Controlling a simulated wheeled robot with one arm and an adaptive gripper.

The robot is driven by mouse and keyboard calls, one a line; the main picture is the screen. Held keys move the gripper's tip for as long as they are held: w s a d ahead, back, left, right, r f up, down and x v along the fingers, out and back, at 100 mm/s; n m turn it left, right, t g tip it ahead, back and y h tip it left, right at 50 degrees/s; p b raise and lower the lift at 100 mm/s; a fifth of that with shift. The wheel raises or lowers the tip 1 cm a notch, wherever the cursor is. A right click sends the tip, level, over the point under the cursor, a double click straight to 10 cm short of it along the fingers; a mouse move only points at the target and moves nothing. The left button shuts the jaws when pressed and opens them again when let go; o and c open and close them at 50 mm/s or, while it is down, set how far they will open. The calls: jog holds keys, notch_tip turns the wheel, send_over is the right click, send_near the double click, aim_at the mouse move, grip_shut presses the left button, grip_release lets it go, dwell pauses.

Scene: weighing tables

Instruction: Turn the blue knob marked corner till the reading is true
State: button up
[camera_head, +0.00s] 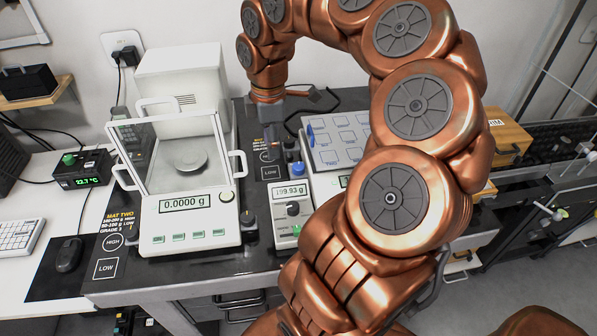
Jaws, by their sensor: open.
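A small blue knob (297,168) stands at the back of a narrow grey weighing unit (283,228). Its marking is too small to read. The unit's display (291,191) reads 199.93 g. A dark round knob (293,208) sits below that display. My gripper (270,148) hangs from my arm behind and a little left of the blue knob, pointing down. It is open, apart from the knob, and holds nothing that I can see. Its fingertips are small and dark against the black mat.
A glass-fronted balance (188,222) reading 0.0000 g stands left of the unit. A grey-blue panel with several pads (345,142) lies to the right, partly hidden by my arm. A green-knobbed box (82,170) reads 22.7 °C. A wooden box (508,136) stands at the right.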

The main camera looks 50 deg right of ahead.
jog(key=b, duration=0.1)
send_over(298, 165)
jog(key=shift+n, duration=0.4)
notch_tip(298, 165, down, 4)
jog(key=shift+s+f, duration=0.15)
jog(key=shift+f, duration=0.05)
jog(key=shift+f+p, duration=0.35)
jog(key=shift+f, duration=3.45)
grip_shut()
jog(key=shift+f+m+b, duration=0.25)
jog(key=shift+m+b, duration=0.35)
jog(key=shift+b, duration=0.4)
jog(key=shift+m+b, duration=1.2)
jog(key=shift+r+m, duration=0.25)
jog(key=shift+m, duration=0.15)
